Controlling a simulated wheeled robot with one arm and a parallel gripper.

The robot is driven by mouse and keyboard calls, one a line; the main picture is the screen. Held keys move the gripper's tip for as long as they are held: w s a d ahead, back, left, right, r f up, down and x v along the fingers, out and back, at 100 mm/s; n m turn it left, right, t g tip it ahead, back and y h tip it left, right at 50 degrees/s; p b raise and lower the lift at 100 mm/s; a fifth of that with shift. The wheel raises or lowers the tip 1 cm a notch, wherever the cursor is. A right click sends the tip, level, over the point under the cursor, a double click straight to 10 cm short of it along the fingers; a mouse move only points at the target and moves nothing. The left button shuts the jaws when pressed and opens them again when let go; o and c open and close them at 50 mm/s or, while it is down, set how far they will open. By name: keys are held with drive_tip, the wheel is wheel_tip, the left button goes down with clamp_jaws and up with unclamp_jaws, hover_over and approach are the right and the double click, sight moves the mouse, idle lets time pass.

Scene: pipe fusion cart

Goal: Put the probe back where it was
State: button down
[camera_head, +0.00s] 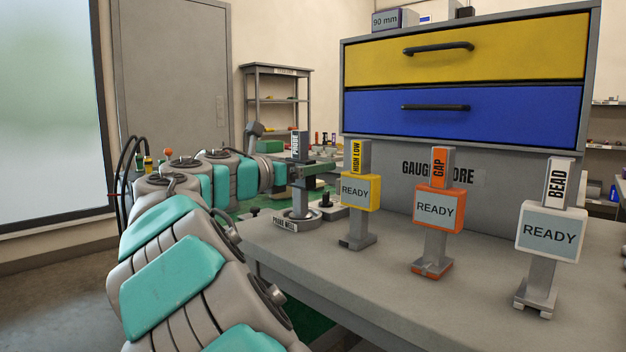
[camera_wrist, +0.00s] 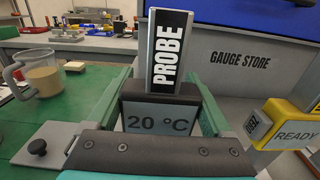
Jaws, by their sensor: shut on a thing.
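The probe (camera_head: 299,146) is a grey upright tool with a black PROBE label. In the wrist view the probe (camera_wrist: 165,55) stands between my fingers, and its screen reads 20 °C. My gripper (camera_head: 303,172) is shut on the probe around its middle. The round probe well (camera_head: 297,222), with a PROBE WELL label, sits at the table's left end directly below the probe in the head view. The probe's lower part shows just over the well. I cannot tell whether its tip is inside.
On the grey table (camera_head: 350,275) stand the yellow HIGH LOW gauge (camera_head: 360,193), the orange GAP gauge (camera_head: 436,212) and the white BEAD gauge (camera_head: 549,237). The drawer cabinet (camera_head: 465,85) is behind. A jug (camera_wrist: 40,75) stands on the green surface at left.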

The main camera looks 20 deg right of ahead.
idle(0.3)
unclamp_jaws()
drive_tip(key=v, duration=1.2)
drive_tip(key=shift+p, duration=0.45)
